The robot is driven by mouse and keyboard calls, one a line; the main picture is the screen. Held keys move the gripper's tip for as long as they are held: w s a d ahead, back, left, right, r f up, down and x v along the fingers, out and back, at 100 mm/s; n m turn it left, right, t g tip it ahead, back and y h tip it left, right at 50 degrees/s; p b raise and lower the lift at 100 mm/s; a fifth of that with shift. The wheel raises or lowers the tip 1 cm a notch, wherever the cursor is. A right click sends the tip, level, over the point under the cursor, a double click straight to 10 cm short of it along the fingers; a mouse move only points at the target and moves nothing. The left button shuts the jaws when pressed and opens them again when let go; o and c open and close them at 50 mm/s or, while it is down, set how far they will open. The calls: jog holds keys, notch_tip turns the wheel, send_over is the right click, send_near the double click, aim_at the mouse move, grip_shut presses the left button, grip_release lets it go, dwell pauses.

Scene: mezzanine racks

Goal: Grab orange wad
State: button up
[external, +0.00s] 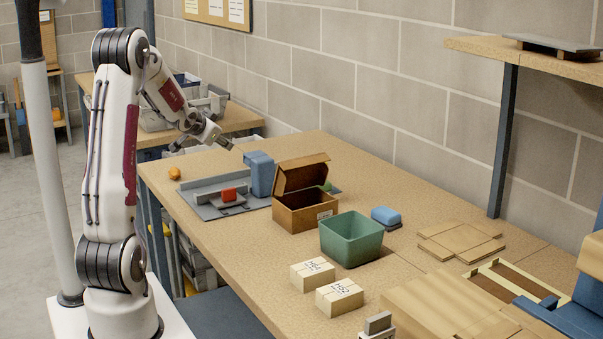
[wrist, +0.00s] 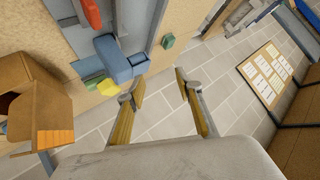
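A small, rounded orange wad (external: 174,173) lies on the tabletop near its far left corner in the external view. I cannot make it out in the wrist view. My gripper (external: 203,145) is raised above the far end of the table, apart from the wad and up and to the right of it in the picture. In the wrist view my gripper (wrist: 160,77) has its two fingers spread, with nothing between them.
A grey tray (external: 205,211) with a red block (external: 229,194) lies near the wad. A blue block (external: 259,174), an open brown box (external: 305,214) and a green bin (external: 351,250) stand farther right. A block wall (external: 370,90) runs behind the table.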

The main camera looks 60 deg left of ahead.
jog(key=s+a+f+y, duration=0.1)
jog(key=s+a+f, duration=0.25)
jog(key=a, duration=0.25)
jog(key=s+a+f, duration=0.2)
jog(key=a+f, duration=0.2)
jog(key=a, duration=0.3)
jog(key=t+y, duration=0.1)
send_near(173, 171)
jog(key=shift+r+x, duration=0.2)
jog(key=shift+x, duration=1)
jog(key=shift+w, duration=0.15)
jog(key=shift+w+f, duration=0.1)
jog(key=shift+x, duration=1.15)
jog(key=shift+w, duration=0.1)
jog(key=shift+w+a+f, duration=0.35)
jog(key=shift+a+f, duration=0.05)
jog(key=shift+a, duration=0.2)
jog(key=shift+w+a+f, duration=0.4)
jog(key=shift+a, duration=0.15)
jog(key=shift+x, duration=1)
